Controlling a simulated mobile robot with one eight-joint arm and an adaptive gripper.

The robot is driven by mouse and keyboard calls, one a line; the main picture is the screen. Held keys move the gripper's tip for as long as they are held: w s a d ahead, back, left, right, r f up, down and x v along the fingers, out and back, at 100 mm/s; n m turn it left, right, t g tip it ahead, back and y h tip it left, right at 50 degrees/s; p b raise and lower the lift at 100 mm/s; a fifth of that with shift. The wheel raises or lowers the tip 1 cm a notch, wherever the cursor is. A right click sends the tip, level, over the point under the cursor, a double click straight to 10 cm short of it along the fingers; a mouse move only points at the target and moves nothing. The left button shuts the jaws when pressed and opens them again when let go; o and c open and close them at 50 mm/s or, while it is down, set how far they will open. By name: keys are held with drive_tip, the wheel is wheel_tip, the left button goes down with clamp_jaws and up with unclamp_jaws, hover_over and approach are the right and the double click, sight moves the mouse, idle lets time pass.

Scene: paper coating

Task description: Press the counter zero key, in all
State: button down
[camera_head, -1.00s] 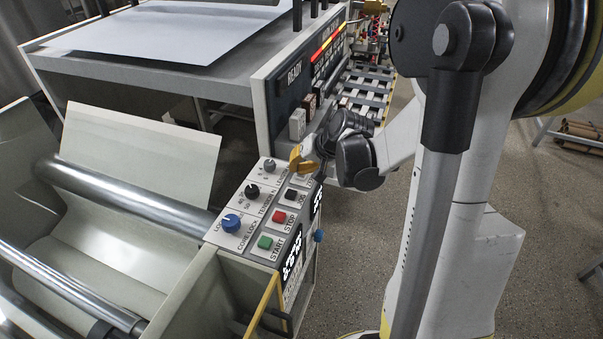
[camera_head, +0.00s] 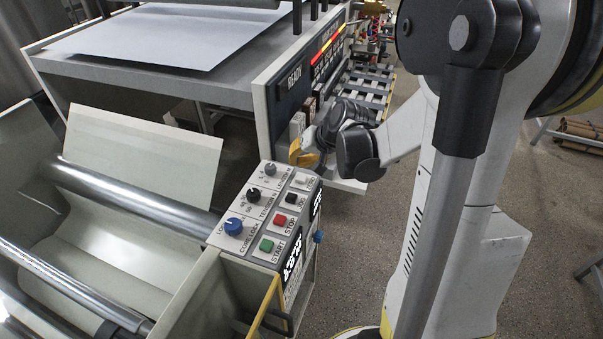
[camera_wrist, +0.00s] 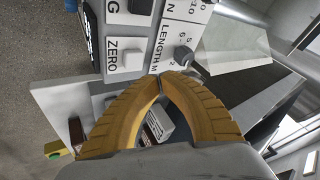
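The white counter zero key (camera_head: 301,180) sits at the far end of the control panel (camera_head: 238,262), beside the black JOG key (camera_head: 291,198). In the wrist view, the pale zero key (camera_wrist: 136,59) shows beside the ZERO label (camera_wrist: 111,60). My gripper (camera_wrist: 160,80) has its yellow ribbed fingers shut, tips together and nothing between them. In the head view, my gripper (camera_head: 301,160) is just past the far end of the panel, apart from the zero key. The counter's reading is not legible.
Red STOP (camera_head: 280,220) and green START (camera_head: 266,245) keys lie nearer. Knobs (camera_head: 233,226) line the panel's left side. The READY display unit (camera_head: 290,80) stands close behind my gripper. Bare floor (camera_head: 365,255) lies right of the panel.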

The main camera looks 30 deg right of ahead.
drive_tip(key=shift+r+p, duration=0.75)
drive_tip(key=shift+r, duration=0.6)
